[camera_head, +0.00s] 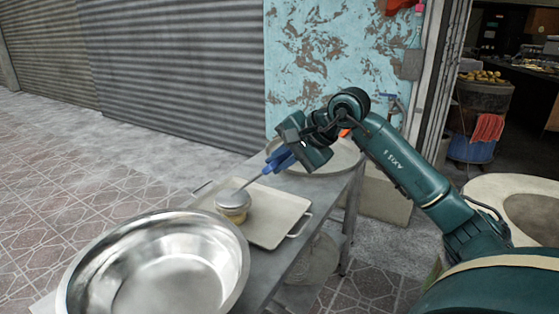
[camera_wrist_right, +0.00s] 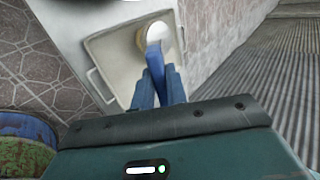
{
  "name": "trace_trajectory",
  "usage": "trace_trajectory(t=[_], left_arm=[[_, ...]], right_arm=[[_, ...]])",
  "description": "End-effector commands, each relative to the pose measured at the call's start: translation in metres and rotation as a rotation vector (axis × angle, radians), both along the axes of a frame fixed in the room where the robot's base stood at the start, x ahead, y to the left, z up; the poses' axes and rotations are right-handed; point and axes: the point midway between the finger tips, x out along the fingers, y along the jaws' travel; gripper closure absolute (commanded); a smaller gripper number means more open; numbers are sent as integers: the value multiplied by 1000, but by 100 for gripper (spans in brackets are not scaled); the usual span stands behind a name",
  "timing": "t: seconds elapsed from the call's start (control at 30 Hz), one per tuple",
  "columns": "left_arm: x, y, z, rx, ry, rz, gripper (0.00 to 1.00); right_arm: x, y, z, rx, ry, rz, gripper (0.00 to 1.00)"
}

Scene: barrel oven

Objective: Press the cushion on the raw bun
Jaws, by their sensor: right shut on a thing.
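The cushion (camera_head: 232,198) is a pale grey rounded disc on a thin handle. My right gripper (camera_head: 277,163), with blue fingers, is shut on the handle and holds the cushion out at a slant over the tray. The raw bun (camera_head: 238,217) shows as a yellowish edge directly beneath the cushion, on the tray. The cushion covers most of it and appears to touch it, but I cannot tell how firmly. In the right wrist view the cushion (camera_wrist_right: 161,33) shows pale beyond the blue fingers (camera_wrist_right: 158,92). My left gripper is not in view.
The pale rectangular tray (camera_head: 275,222) with wire handles lies on a grey metal table (camera_head: 262,273). A large steel bowl (camera_head: 155,268) stands at its near left. A round pan (camera_head: 335,158) sits behind. A blue peeling wall and a shutter stand beyond.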

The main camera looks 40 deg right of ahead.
Motion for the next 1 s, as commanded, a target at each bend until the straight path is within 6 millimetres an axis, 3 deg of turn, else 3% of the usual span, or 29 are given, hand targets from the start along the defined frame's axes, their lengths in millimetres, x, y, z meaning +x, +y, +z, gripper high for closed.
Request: trace_trajectory(t=[1.0], left_arm=[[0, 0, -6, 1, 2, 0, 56]], right_arm=[[0, 0, -5, 0, -2, -1, 100]])
